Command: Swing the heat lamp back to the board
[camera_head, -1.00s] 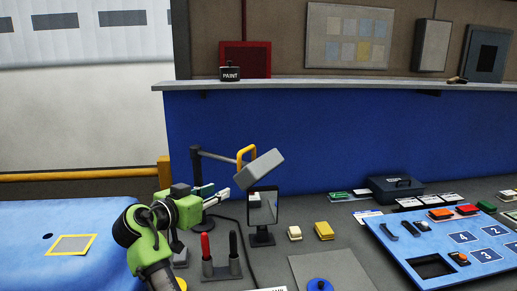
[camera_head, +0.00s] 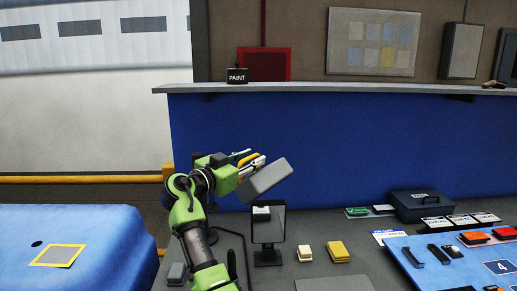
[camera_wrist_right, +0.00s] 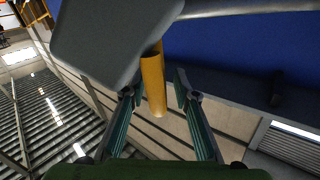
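The heat lamp's grey box-shaped head (camera_head: 267,180) hangs tilted above the bench, left of the middle. Its yellow handle (camera_head: 248,159) is partly hidden by my right gripper (camera_head: 247,163). In the right wrist view the handle (camera_wrist_right: 153,85) stands between the two fingers of my right gripper (camera_wrist_right: 157,95), with a small gap visible on each side, so the fingers look open around it. The lamp head (camera_wrist_right: 108,40) fills the upper left there. My right arm hides most of the lamp's stand. A blue board (camera_head: 478,268) with numbered squares lies at the lower right. My left gripper is not in view.
A small upright mirror-like screen (camera_head: 268,225) stands just below the lamp head. A cream block (camera_head: 305,251) and a yellow block (camera_head: 338,251) lie right of it. A dark box (camera_head: 421,205) stands farther back. A blue table (camera_head: 110,225) is at the left.

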